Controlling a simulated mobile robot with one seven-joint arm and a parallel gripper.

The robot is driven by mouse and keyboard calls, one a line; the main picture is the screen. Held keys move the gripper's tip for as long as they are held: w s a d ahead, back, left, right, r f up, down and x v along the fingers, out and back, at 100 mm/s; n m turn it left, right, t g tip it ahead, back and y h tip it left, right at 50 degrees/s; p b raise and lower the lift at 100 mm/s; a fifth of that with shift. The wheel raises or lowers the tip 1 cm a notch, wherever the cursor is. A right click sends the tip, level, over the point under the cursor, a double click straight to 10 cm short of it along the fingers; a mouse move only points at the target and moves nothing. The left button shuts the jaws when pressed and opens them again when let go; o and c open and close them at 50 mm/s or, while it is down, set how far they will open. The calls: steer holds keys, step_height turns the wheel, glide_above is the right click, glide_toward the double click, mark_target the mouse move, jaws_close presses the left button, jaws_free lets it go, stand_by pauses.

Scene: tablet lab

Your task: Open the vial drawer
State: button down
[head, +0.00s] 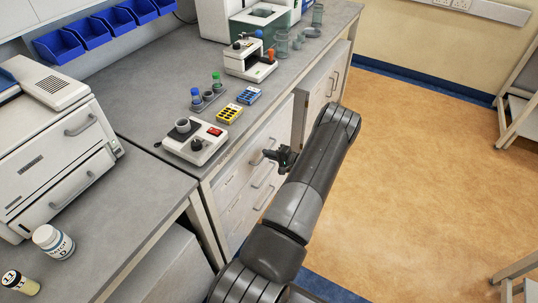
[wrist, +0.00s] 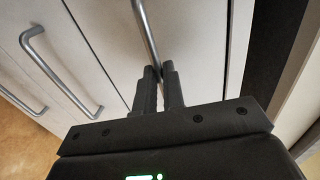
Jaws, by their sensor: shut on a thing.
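A bank of pale drawers with bar handles stands under the bench in the head view. The top drawer (head: 246,164) looks flush with the fronts below it; no label marking it as the vial drawer is readable. My gripper (head: 277,155) is at the top drawer's handle, in front of the drawer face. In the wrist view my gripper (wrist: 162,84) is shut on the metal handle (wrist: 146,33), near one end of the bar. Two other drawer handles (wrist: 60,75) (wrist: 20,96) show to the left there. The drawer's inside is hidden.
The bench (head: 150,97) above holds a balance-like device (head: 194,143), a vial rack (head: 208,100) and small yellow (head: 229,113) and blue trays (head: 249,95). A cabinet with an ajar-looking front (head: 322,90) stands beyond the drawers. The floor (head: 430,170) to the right is clear.

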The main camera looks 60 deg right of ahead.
steer(key=f+v, duration=0.3)
steer(key=v, duration=1.4)
steer(key=s+f+v, duration=0.1)
steer(key=f+v, duration=0.3)
steer(key=v, duration=1.3)
steer(key=shift+s, duration=0.3)
steer(key=shift+f, duration=0.1)
steer(key=c, duration=1.5)
jaws_free()
steer(key=shift+c, duration=0.2)
steer(key=v, duration=1.1)
steer(key=shift+w, duration=0.15)
